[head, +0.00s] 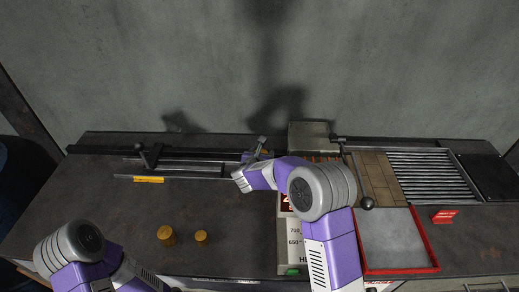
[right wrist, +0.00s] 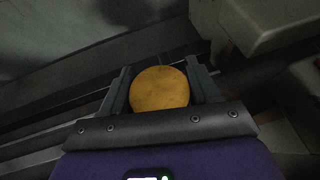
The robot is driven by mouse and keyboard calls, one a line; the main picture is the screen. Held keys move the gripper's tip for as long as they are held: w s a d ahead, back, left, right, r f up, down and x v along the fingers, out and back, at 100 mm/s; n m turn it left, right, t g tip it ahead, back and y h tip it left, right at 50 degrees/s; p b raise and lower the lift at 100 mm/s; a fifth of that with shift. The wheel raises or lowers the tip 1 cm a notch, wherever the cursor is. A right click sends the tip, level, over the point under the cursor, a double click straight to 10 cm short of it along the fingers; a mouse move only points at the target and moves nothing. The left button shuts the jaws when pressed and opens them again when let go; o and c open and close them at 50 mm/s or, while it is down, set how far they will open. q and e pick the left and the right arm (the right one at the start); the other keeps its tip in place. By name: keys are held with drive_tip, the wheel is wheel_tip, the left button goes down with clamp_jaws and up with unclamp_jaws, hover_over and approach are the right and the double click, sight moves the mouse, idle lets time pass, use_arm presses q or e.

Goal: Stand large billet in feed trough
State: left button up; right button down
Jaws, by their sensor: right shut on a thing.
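My right gripper (right wrist: 160,80) is shut on a yellow-brown round billet (right wrist: 160,90), whose round end face shows between the two dark fingers in the right wrist view. In the head view the right gripper (head: 257,150) is by the right end of the feed trough (head: 190,167), and the billet in it cannot be made out. The trough is a long dark channel with rails and a yellow label. I cannot tell whether the held billet touches it. Two short billets stand apart on the bench, a wider one (head: 166,235) and a smaller one (head: 201,237). My left gripper is out of view.
Behind are a wooden block surface (head: 376,178) and a slatted rack (head: 430,175). A grey press block (head: 310,135) stands at the back. The left front bench is mostly clear.

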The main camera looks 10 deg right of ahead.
drive_tip(key=shift+f+b, duration=0.3)
drive_tip(key=shift+f, duration=1.5)
drive_tip(key=shift+f, duration=0.15)
drive_tip(key=c, duration=0.7)
unclamp_jaws()
drive_tip(key=shift+f, duration=0.25)
drive_tip(key=o, duration=0.4)
drive_tip(key=shift+o, duration=0.2)
drive_tip(key=shift+r, duration=0.15)
drive_tip(key=shift+s+a+r, duration=0.15)
drive_tip(key=shift+s+r, duration=0.05)
drive_tip(key=shift+s, duration=0.05)
drive_tip(key=v, duration=1.1)
drive_tip(key=shift+s, duration=0.2)
drive_tip(key=shift+a+r, duration=0.1)
